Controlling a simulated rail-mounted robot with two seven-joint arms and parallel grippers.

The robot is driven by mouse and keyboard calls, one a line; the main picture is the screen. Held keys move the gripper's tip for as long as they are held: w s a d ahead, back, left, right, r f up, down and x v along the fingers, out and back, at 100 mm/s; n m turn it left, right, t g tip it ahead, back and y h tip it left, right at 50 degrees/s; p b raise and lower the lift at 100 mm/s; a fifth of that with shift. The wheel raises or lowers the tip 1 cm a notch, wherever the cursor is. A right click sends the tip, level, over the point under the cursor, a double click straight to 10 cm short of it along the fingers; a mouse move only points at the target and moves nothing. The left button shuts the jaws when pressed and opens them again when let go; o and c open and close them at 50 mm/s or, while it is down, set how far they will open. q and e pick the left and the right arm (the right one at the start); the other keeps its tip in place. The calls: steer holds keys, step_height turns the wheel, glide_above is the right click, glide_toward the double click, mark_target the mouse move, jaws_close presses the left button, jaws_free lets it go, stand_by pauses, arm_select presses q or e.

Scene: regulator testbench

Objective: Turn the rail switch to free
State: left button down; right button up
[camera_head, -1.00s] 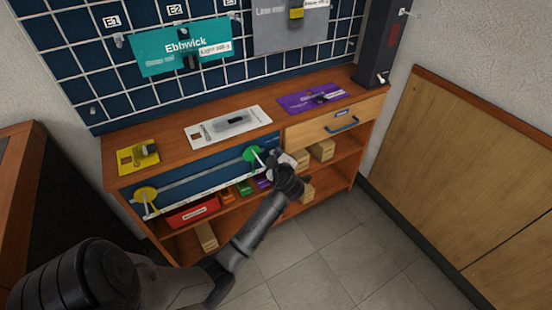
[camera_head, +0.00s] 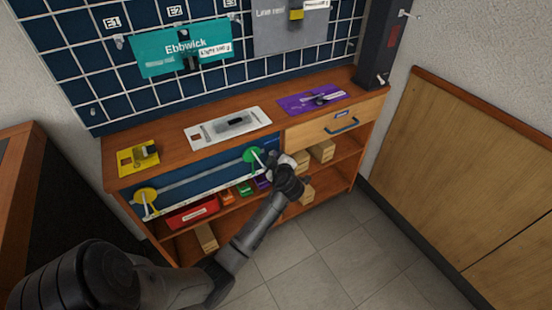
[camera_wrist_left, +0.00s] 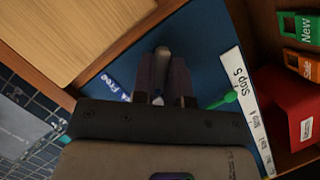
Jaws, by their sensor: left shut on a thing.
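The blue rail panel (camera_head: 200,178) is on the front left of the wooden bench. It has a green switch disc (camera_head: 252,155) with a pale lever at its right end and a yellow disc (camera_head: 145,196) at its left end. My left gripper (camera_head: 272,160) is at the green switch. In the left wrist view its fingers (camera_wrist_left: 163,75) are shut on the grey switch lever (camera_wrist_left: 162,54). A green pointer (camera_wrist_left: 226,100) shows toward a white "Stop S" strip (camera_wrist_left: 240,90). A "Free" label (camera_wrist_left: 115,88) is on the other side. The gripper hides most of the disc there.
A drawer (camera_head: 330,125) with a blue handle is right of the panel. A red bin (camera_head: 192,213) and small coloured boxes stand on the shelf below. Yellow, white and purple cards lie on the bench top. The floor in front (camera_head: 320,245) is clear.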

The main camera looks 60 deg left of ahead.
arm_select(q)
steer(key=m+g+p, duration=0.2)
steer(key=m, duration=0.2)
steer(key=m+g+p, duration=0.2)
steer(key=m+g, duration=0.1)
steer(key=m, duration=0.1)
steer(key=m+g+p, duration=0.2)
steer(key=m+g, duration=0.1)
steer(key=m, duration=0.1)
steer(key=shift+w, duration=0.25)
stand_by(0.5)
steer(key=shift+m+g, duration=0.3)
stand_by(0.4)
steer(key=c, duration=1.1)
jaws_free()
steer(key=shift+c, duration=0.2)
steer(key=shift+d, duration=0.1)
